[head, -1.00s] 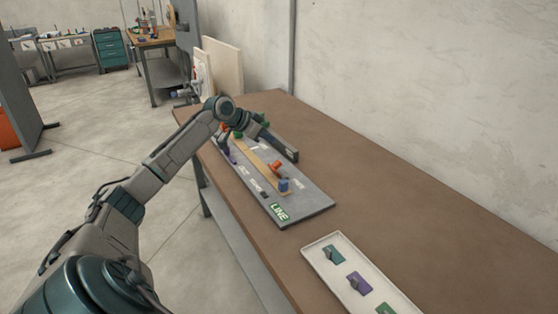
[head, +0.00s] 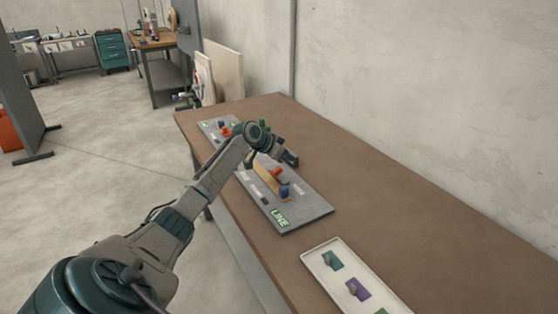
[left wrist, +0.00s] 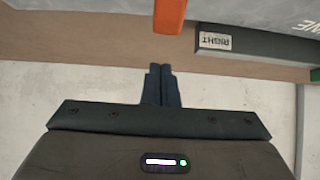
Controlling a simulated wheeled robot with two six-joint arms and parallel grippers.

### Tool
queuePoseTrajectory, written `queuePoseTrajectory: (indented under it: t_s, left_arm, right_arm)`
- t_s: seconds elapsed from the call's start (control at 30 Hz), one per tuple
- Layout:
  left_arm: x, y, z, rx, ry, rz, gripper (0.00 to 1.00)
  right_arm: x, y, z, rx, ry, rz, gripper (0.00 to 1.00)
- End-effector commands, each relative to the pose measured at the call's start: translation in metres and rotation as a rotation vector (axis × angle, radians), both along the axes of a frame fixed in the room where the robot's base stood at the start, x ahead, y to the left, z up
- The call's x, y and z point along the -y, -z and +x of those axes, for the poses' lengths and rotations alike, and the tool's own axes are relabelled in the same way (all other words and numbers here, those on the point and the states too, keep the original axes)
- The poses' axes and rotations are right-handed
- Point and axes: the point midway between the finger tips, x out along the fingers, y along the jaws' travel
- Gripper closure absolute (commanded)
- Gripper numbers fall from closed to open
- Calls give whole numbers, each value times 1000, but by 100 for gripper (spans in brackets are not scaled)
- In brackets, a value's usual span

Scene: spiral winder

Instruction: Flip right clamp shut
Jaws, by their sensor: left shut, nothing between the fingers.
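The grey board (head: 309,212) marked LINE lies on the bench with a wooden strip (head: 264,180) along it. An orange clamp piece (head: 277,172) stands near the strip's near end, beside a blue knob (head: 284,191). My left gripper (head: 285,156) is near the far side of this orange piece, partly hidden by its own wrist. In the left wrist view my gripper (left wrist: 161,70) is shut and empty. Its fingertips are apart from the orange piece (left wrist: 169,14), which is cut off by the top edge. A dark block (left wrist: 255,46) labelled RIGHT is beside it. My right gripper is not in view.
A white tray (head: 314,265) with teal and purple pieces lies nearer on the bench. The brown bench top (head: 400,215) is clear on the wall side. Red and green parts (head: 225,131) stand at the board's far end.

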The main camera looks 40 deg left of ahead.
Motion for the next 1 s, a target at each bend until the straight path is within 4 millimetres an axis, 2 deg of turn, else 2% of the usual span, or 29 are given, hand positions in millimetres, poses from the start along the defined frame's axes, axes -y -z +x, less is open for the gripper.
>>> queuePoseTrajectory:
  t_s: [0.03,0.2,0.4,0.87,1.0]
  left_arm:
    - [-6,2,-9,-6,-3,7,100]
    - [-9,10,-23,-5,-2,7,100]
    - [-11,15,-30,-2,-2,4,100]
    - [-11,16,-30,0,-2,4,100]
    - [-11,17,-30,10,-3,2,100]
  right_arm:
    - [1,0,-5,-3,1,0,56]
    - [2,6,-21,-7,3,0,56]
    - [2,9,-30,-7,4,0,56]
    - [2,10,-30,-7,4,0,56]
    - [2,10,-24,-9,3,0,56]
